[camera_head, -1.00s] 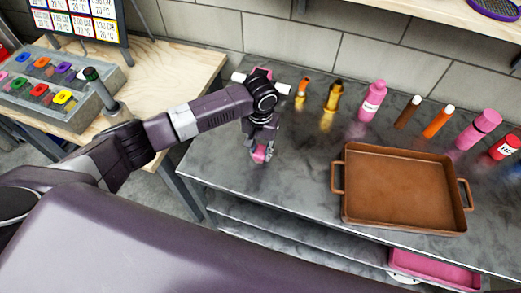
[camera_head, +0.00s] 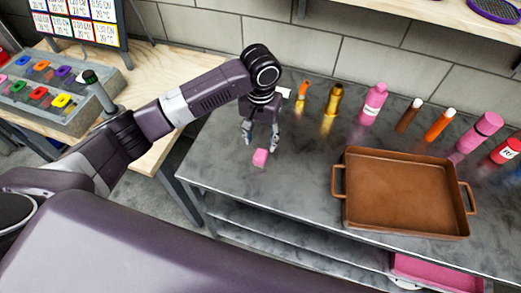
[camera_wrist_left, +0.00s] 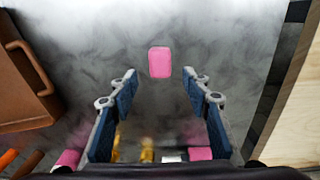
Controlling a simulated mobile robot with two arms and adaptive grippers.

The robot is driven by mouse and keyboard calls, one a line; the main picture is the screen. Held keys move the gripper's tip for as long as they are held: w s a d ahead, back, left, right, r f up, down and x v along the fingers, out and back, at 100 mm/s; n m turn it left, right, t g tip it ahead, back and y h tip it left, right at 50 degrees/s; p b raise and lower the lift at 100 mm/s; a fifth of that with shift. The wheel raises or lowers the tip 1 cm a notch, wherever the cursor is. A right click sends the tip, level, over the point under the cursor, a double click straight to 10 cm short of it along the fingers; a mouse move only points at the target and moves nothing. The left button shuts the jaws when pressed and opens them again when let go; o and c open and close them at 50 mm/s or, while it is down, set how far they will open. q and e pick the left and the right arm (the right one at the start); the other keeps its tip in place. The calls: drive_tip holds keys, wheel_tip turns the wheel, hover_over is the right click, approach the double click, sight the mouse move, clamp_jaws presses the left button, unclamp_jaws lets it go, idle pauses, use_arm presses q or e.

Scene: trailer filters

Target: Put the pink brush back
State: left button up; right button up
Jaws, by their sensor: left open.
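A small pink block-like piece (camera_head: 260,157) lies on the grey table, left of the brown tray. It is the only pink thing near my left gripper's tips; I cannot make out bristles on it. My left gripper (camera_head: 259,146) is open and empty, pointing down just behind the piece. In the left wrist view, the pink piece (camera_wrist_left: 160,62) lies beyond the open fingertips (camera_wrist_left: 160,86), apart from them. A white piece (camera_head: 284,92) is partly hidden behind my left wrist; the wrist view shows white and pink parts (camera_wrist_left: 200,153) there. My right gripper is not in view.
A brown tray (camera_head: 340,209) with handles stands to the right. Pink, orange, brown and golden bottles and tubes line the back, including a pink bottle (camera_head: 373,103). A wooden bench (camera_head: 152,75) with a grey holder (camera_head: 75,122) is at the left. The table's front-left area is clear.

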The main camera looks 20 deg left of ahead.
sight(261, 154)
use_arm(q)
drive_tip(key=shift+r, duration=1.95)
